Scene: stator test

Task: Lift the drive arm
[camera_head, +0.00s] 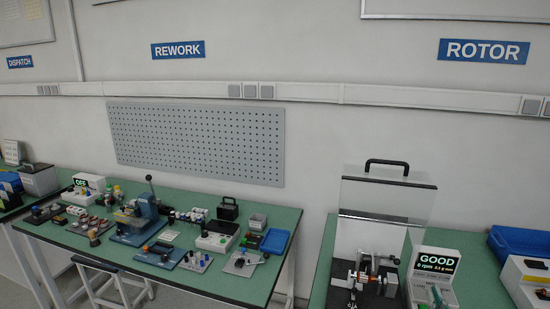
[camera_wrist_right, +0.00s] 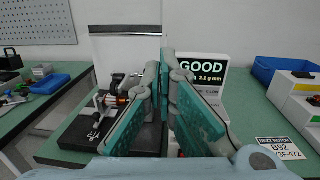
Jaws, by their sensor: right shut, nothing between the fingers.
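The balancing machine with a dark base (camera_wrist_right: 75,133) stands on the green table. A rotor with a copper-coloured winding (camera_wrist_right: 112,99) rests across its supports, and an orange-and-dark part (camera_head: 352,277) shows there in the head view. The drive arm cannot be told apart with certainty from the machine's other small parts. My right gripper (camera_wrist_right: 163,75) is shut and empty, its teal-padded fingers in front of the machine and display, partly hiding both. My left gripper is not in view.
A clear guard with a black handle (camera_head: 387,164) stands upright behind the rotor. A display (camera_head: 436,267) reads GOOD, right of the machine. A blue bin (camera_head: 520,243) and white box lie farther right. The rework table (camera_head: 200,278) at left is crowded.

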